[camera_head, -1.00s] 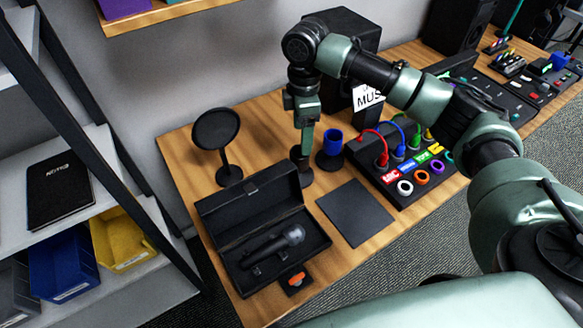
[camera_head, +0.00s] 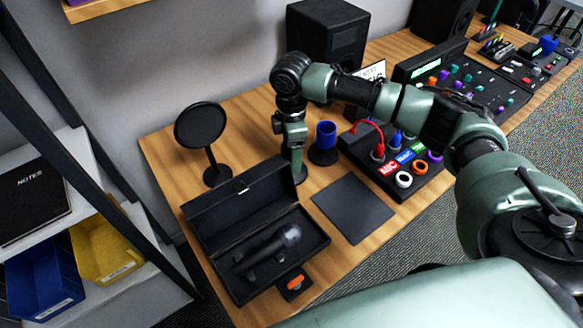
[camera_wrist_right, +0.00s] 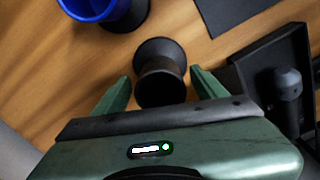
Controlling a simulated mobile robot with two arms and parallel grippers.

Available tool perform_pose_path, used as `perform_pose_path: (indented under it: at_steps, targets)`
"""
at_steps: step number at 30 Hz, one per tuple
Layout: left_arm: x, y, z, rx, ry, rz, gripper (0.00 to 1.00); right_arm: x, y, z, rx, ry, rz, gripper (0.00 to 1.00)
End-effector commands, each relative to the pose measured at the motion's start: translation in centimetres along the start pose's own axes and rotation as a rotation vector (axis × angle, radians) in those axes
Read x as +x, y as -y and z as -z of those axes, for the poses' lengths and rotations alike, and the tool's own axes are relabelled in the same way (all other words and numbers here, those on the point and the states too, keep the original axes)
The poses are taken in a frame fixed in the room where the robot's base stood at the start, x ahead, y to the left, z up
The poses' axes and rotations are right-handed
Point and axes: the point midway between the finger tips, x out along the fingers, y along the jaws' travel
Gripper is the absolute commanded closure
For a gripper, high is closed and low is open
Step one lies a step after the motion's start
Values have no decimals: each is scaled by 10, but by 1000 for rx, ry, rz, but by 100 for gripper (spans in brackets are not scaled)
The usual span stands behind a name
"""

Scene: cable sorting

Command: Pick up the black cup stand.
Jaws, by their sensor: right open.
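The black cup stand (camera_wrist_right: 160,72) is a spool shape with a wide foot and a narrower waist. In the right wrist view it stands between the fingers of my right gripper (camera_wrist_right: 160,88). The gripper is open, with a gap on both sides of the stand. In the head view my right gripper (camera_head: 294,158) points down at the stand, and only a bit of the stand's dark foot (camera_head: 301,175) shows beside it. My left gripper is not in view.
A blue cup on a black base (camera_head: 325,140) stands close to the right. An open black case (camera_head: 207,205) with a microphone (camera_head: 270,246) lies in front. A round black disc on a stand (camera_head: 201,126) is at the left. A flat dark mat (camera_head: 353,208) lies right of the case.

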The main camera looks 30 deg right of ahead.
Motion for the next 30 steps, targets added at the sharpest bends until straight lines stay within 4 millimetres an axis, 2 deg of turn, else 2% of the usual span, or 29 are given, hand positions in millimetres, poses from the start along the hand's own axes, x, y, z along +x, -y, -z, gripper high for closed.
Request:
perform_pose_path:
  at_steps: [3, 9, 10, 15, 17, 18, 26, 30]
  targets:
    - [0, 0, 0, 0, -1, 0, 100, 9, 0, 0, -1, 1, 1, 28]
    - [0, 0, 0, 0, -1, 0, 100, 10, 0, 0, -2, 0, 0, 28]
    - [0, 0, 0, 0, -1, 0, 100, 10, 0, 0, -1, 0, 0, 31]
    - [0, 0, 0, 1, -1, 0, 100, 9, 0, 0, -1, 0, 0, 78]
    - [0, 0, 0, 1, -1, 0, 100, 9, 0, 0, -1, 0, 0, 95]
    - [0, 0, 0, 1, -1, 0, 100, 9, 0, 0, -1, 0, 0, 100]
    - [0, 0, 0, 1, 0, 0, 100, 8, 0, 1, -1, -1, -2, 100]
    - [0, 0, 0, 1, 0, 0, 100, 1, -1, 1, -1, -2, -3, 100]
